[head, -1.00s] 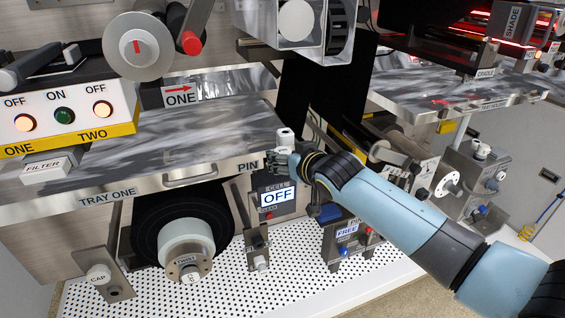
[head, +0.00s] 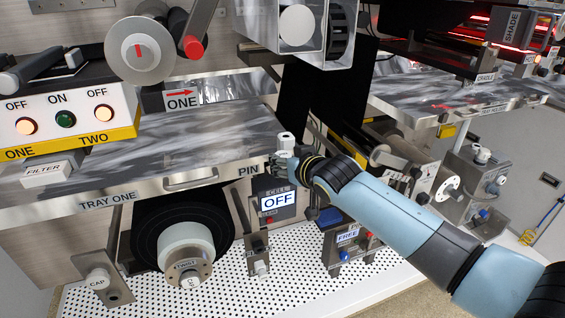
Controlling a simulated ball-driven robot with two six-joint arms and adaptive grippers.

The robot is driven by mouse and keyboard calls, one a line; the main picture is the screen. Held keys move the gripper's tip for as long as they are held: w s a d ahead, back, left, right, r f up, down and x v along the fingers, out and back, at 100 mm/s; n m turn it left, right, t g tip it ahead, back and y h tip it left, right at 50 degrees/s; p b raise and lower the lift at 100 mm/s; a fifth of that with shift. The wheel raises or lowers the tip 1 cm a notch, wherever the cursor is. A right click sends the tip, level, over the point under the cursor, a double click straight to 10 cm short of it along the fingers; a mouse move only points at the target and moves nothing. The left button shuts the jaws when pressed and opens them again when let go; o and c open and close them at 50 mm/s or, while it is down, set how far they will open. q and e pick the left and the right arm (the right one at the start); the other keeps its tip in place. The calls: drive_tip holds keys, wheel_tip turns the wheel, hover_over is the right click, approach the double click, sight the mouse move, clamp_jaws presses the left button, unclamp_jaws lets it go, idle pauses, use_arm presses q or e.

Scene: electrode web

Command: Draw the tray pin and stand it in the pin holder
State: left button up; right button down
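The tray (head: 215,190), labelled TRAY ONE, has a steel front edge with a handle. The word PIN is at its right front end. A small white knob (head: 285,139), which looks like the tray pin's head, stands upright at that corner. My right gripper (head: 279,164) is at the corner just below the knob. Its fingers are small and overlap the tray edge, so I cannot tell whether they are closed on the pin. My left gripper is not in view. I cannot make out a labelled pin holder.
A box with an OFF display (head: 278,201) hangs just below my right gripper. A box labelled FREE (head: 347,240) stands lower right. A black roll with a white core (head: 186,245) is under the tray. The white perforated floor (head: 300,262) has clear room between fixtures.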

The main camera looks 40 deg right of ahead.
drive_tip(key=shift+d+r+p, duration=0.15)
drive_tip(key=shift+r+p, duration=0.45)
drive_tip(key=shift+r, duration=0.05)
drive_tip(key=shift+r, duration=0.45)
drive_tip(key=shift+r+p, duration=0.35)
drive_tip(key=shift+r, duration=1.15)
